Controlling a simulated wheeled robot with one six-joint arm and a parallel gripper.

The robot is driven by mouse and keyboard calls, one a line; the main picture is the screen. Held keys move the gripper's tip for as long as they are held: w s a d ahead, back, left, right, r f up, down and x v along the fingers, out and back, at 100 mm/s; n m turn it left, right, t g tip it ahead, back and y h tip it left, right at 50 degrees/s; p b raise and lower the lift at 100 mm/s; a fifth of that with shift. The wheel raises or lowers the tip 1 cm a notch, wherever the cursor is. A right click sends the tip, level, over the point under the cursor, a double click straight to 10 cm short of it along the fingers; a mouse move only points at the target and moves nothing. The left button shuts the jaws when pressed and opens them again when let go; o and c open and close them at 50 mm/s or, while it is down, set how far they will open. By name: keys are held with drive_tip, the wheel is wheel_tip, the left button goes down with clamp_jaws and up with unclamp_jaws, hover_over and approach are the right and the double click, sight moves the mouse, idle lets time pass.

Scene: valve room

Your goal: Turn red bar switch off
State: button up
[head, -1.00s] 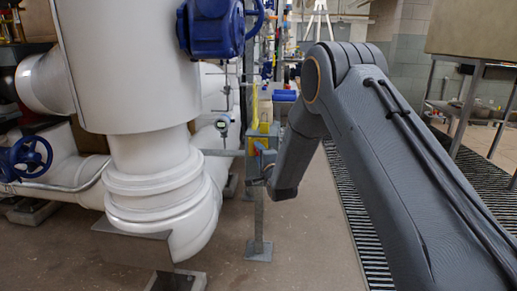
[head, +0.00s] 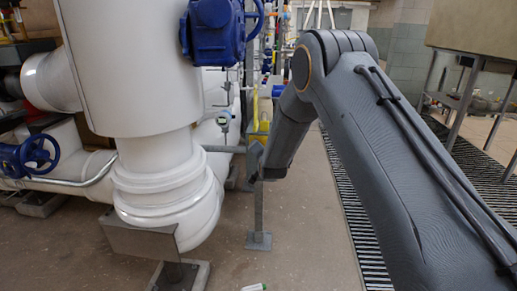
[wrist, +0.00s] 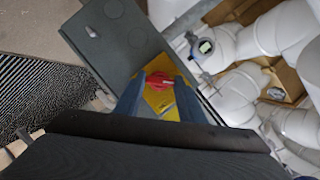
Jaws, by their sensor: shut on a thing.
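The red bar switch (wrist: 160,79) shows in the wrist view, on a yellow plate (wrist: 163,101) fixed to a grey box (wrist: 118,40). My gripper (wrist: 158,86) has its two blue fingers on either side of the red bar and is shut on it. The bar lies roughly across the picture, between the fingertips. In the head view my arm's end (head: 257,162) is at the grey post (head: 259,215), and the switch itself is hidden there.
A large white pipe (head: 165,185) with a blue actuator (head: 215,30) stands left of the post. A blue handwheel (head: 38,155) is at far left. A floor grating (head: 350,215) runs under my arm. Open floor (head: 300,240) lies in front of the post.

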idle(0.3)
drive_tip(key=o, duration=1)
drive_tip(key=shift+o, duration=0.2)
drive_tip(key=p+v, duration=0.1)
drive_tip(key=v, duration=0.6)
drive_tip(key=shift+s+p, duration=0.3)
drive_tip(key=shift+s, duration=0.1)
drive_tip(key=shift+d+r, duration=0.1)
